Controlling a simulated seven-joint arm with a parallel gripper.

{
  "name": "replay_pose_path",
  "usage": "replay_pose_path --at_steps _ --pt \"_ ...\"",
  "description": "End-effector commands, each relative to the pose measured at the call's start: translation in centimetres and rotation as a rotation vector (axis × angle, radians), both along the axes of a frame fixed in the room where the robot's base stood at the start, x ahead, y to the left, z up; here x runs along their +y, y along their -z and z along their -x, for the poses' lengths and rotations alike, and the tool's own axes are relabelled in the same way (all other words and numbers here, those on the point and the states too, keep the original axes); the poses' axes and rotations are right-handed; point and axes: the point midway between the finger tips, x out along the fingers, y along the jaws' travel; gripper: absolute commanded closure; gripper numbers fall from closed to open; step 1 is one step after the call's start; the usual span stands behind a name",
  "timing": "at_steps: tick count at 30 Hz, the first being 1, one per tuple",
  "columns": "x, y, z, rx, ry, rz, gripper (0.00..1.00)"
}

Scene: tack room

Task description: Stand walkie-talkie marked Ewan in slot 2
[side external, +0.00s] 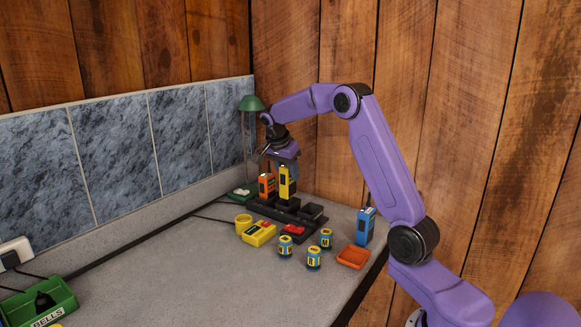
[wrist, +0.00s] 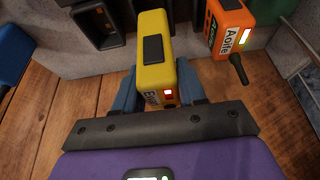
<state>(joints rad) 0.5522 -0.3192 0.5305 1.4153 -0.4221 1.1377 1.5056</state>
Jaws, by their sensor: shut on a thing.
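A yellow walkie-talkie (side external: 288,184) is upright in my gripper (side external: 285,164), over the dark slotted rack (side external: 317,212). In the wrist view, the yellow walkie-talkie (wrist: 154,48) sits between both fingers of my gripper (wrist: 156,92). Its label starts with E; the rest is partly hidden. I cannot tell whether its foot is inside a slot or just above it. An orange walkie-talkie (side external: 266,187) stands beside it at the left of the rack; it reads Aoife in the wrist view (wrist: 228,22). Part of the rack (wrist: 97,22) shows at the top left there.
A blue walkie-talkie (side external: 365,226) stands to the right of the rack. A green BELLS bin (side external: 62,308) is front left. The table's left middle is clear.

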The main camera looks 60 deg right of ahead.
Motion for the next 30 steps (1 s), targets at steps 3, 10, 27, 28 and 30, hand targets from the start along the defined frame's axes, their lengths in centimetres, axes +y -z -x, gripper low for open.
replay_pose_path --at_steps 3,10,27,28,30 --pt "0.0 1.2 0.1 0.001 -0.001 0.0 1.0" --pt "0.0 3.1 0.0 0.0 -0.001 0.001 1.0" --pt "0.0 4.0 0.0 -0.002 0.0 0.001 1.0" --pt "0.0 4.0 0.0 -0.002 0.0 0.001 1.0" --pt "0.0 4.0 0.0 -0.002 0.0 0.001 1.0"
